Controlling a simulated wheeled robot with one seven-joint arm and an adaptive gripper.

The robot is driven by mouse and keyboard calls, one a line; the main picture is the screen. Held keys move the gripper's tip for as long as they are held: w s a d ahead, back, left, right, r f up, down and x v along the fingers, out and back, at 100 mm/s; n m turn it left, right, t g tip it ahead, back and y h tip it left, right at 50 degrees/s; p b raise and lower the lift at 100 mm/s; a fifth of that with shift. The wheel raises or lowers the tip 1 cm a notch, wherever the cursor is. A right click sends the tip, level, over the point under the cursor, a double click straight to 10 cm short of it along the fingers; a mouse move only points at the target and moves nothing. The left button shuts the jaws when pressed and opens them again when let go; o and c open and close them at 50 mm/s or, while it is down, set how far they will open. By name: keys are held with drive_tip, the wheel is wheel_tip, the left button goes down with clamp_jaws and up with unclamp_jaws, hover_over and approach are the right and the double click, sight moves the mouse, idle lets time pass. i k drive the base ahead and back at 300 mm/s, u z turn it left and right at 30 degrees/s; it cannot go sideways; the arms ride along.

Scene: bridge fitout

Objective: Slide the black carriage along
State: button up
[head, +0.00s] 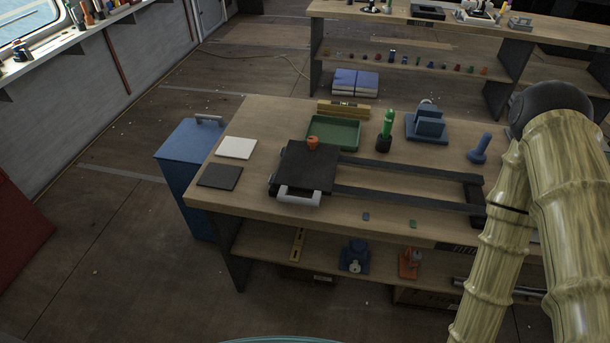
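The black carriage (309,172) is a flat dark plate at the left end of two dark parallel rails (400,171) on the wooden workbench (252,213). A light grey handle (298,196) is on its near edge. A small orange-brown knob-like piece (313,143) shows at its far edge; I cannot tell whether it is fixed there. The rails run right to a dark crosspiece (473,192). My arm shows at the right, over the bench's right end, but my gripper is not in view. Nothing touches the carriage handle.
A green tray (345,127), a green-handled tool (387,130), a blue holder (427,126) and a blue peg-like piece (480,148) stand behind the rails. White (237,148) and dark (219,177) squares lie left.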

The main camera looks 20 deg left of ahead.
sight(300, 169)
drive_tip(key=z, duration=1.25)
drive_tip(key=k, duration=0.7)
drive_tip(key=u, duration=1.4)
